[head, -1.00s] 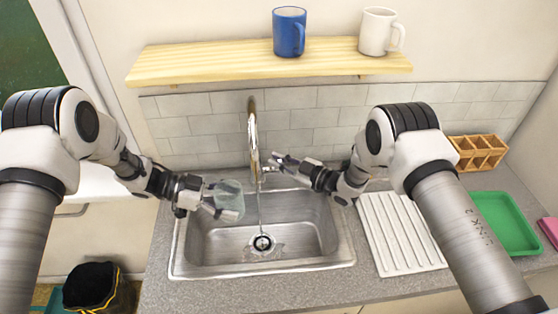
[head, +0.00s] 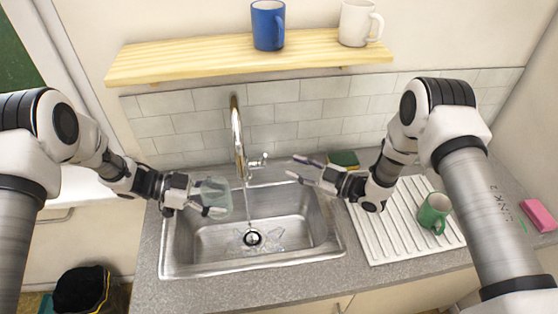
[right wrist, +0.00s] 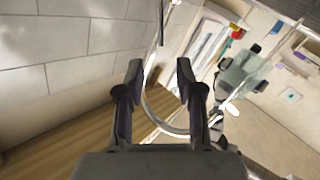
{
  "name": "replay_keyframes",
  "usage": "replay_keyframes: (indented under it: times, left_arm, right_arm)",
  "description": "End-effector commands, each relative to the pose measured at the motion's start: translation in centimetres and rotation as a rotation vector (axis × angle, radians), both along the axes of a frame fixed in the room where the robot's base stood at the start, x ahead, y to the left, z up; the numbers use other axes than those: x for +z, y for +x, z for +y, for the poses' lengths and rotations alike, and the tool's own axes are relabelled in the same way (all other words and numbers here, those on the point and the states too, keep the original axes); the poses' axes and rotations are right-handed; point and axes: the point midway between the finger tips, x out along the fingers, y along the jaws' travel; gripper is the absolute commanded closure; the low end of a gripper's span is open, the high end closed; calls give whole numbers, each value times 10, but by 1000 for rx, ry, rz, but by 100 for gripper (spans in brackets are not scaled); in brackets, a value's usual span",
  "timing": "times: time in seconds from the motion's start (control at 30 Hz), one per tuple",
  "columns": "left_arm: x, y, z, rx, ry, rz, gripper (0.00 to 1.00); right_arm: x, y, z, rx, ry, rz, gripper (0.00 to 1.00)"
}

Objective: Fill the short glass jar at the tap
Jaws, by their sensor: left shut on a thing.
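The short glass jar (head: 216,192), clear and faintly green, is held above the left part of the sink. My left gripper (head: 212,208) is shut on it. The chrome tap (head: 237,135) stands behind the sink, and a thin stream of water runs from its spout toward the drain. The jar is just left of the stream. The tap's lever (head: 259,160) is on its right side. My right gripper (head: 303,169) is open and empty, right of the lever and apart from it. The jar also shows in the right wrist view (right wrist: 240,72). I cannot tell its water level.
The steel sink (head: 170,255) lies below. A ribbed white drainboard (head: 385,235) with a green mug (head: 434,212) is to the right. A green-and-yellow sponge (head: 343,159) lies behind the sink. A wooden shelf (head: 200,58) above holds a blue mug (head: 268,25) and a white mug (head: 357,22).

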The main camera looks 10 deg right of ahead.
Motion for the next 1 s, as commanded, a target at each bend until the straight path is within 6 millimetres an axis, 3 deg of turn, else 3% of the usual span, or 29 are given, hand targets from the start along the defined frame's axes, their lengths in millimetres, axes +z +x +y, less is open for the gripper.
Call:
replay_keyframes:
  times: [0.1,0.43,0.73,1.0]
  left_arm:
    - [0,0,0,0,0,0,80]
    - [1,0,-2,-1,0,-1,80]
    - [0,-6,-65,-4,1,-1,80]
    - [0,-6,-73,1,-1,0,80]
  right_arm:
    - [1,-8,-9,-1,0,0,64]
    - [1,-9,-10,2,-1,1,64]
    - [1,-9,-10,1,0,0,64]
    - [1,-9,-10,2,-1,1,64]
